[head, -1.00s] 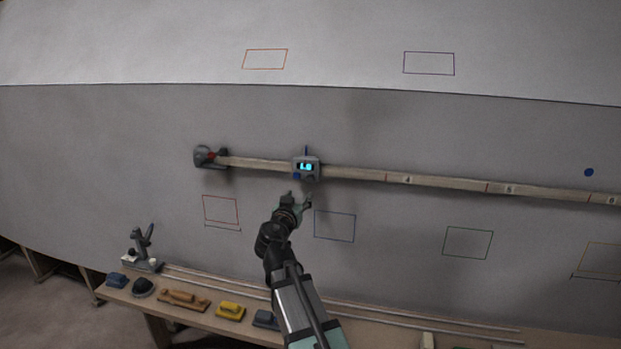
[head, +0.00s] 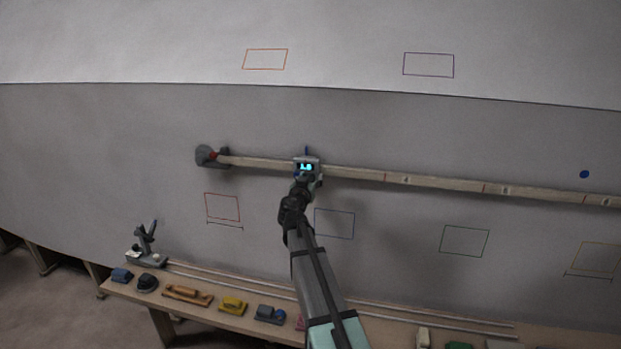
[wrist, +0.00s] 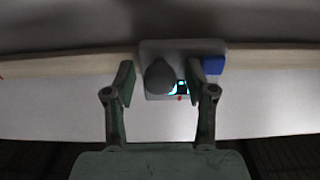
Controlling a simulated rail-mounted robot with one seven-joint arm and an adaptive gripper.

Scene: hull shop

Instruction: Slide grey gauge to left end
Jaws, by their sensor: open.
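The grey gauge (head: 307,162) with a lit cyan display sits on the wooden batten (head: 256,163), right of the batten's left end. The left end meets a dark clamp-like fitting (head: 207,155) with a red mark. My gripper (head: 307,183) is at the gauge's lower side. In the wrist view my gripper (wrist: 160,88) is open, one finger to each side of the gauge's round grey knob (wrist: 159,77). The gauge body (wrist: 185,47) and a blue part (wrist: 213,65) show beyond the fingers. I cannot tell whether the fingers touch it.
A bench (head: 170,306) below holds a stand (head: 145,246), several sanding blocks such as a yellow one (head: 233,305), and long thin rods. Coloured outlines mark the hull. The batten between gauge and left fitting is clear.

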